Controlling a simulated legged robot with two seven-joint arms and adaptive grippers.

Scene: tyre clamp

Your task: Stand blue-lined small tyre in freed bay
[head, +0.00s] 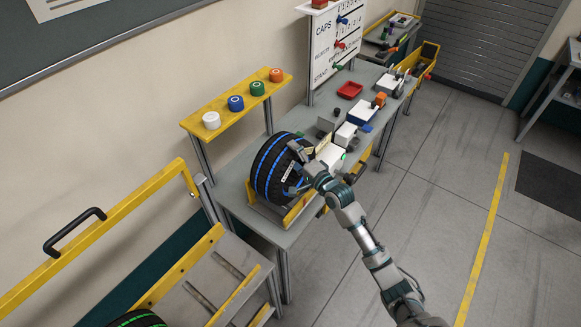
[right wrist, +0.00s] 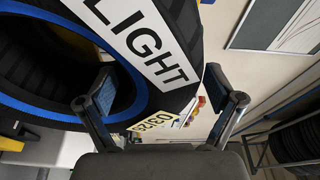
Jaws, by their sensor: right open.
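The blue-lined tyre (head: 268,165) stands upright on the workbench in the head view, in a holder with yellow side plates (head: 298,208). My right gripper (head: 298,170) is at the tyre's right side, with its fingers spread. In the right wrist view the open fingers (right wrist: 158,85) lie either side of part of the tyre (right wrist: 35,108), which has a white "LIGHT" label and a yellow "03/25" tag. I cannot tell whether they touch it. A yellow-framed rack (head: 180,268) at lower left has a bare railed bay (head: 215,283). My left gripper is out of view.
A green-lined tyre (head: 137,320) is partly visible at the bottom left. A yellow shelf (head: 222,112) with several coloured caps stands behind the bench. White units and a red tray (head: 349,90) sit farther along it. The floor at right is mostly clear.

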